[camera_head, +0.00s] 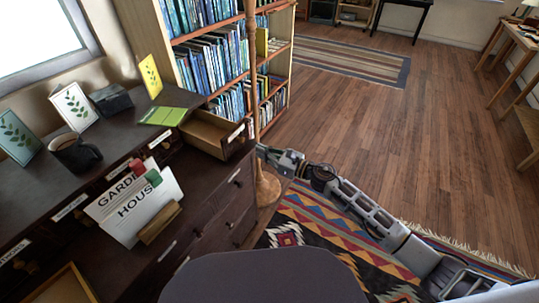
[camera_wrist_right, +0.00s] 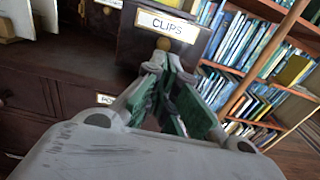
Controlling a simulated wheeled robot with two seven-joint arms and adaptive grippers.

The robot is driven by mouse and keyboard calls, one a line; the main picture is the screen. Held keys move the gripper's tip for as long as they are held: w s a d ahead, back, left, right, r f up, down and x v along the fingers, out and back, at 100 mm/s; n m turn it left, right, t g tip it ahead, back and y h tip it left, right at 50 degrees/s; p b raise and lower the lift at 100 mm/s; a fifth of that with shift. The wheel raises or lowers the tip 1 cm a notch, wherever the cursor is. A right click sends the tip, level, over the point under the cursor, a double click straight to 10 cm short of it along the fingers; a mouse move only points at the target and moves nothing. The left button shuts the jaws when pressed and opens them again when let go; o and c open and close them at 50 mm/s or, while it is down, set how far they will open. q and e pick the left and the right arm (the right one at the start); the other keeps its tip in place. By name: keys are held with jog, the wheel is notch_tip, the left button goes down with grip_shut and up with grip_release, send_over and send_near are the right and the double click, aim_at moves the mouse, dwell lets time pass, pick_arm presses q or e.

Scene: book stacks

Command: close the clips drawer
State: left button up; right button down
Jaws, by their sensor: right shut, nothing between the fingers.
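The clips drawer (camera_head: 240,145) stands pulled out at the right end of the dark desk's row of small drawers, its wooden inside showing from above. In the right wrist view its dark front (camera_wrist_right: 133,45) carries a framed label reading CLIPS (camera_wrist_right: 167,25), with a round knob just below. My right gripper (camera_head: 263,151) is just outside the drawer front, shut and empty. In the right wrist view its fingertips (camera_wrist_right: 163,58) come together right at the knob; I cannot tell whether they touch it. My left gripper is not in view.
A wooden pole (camera_head: 266,185) rises close beside the drawer and my right gripper. Signs reading GARDEN and HOUSE (camera_head: 135,205), a mug (camera_head: 75,152), cards and a green booklet (camera_head: 163,116) are on the desk. A bookshelf (camera_head: 215,60) stands behind.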

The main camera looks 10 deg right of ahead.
aim_at(237, 141)
jog(key=x, duration=0.5)
dwell(0.5)
jog(key=shift+a, duration=0.1)
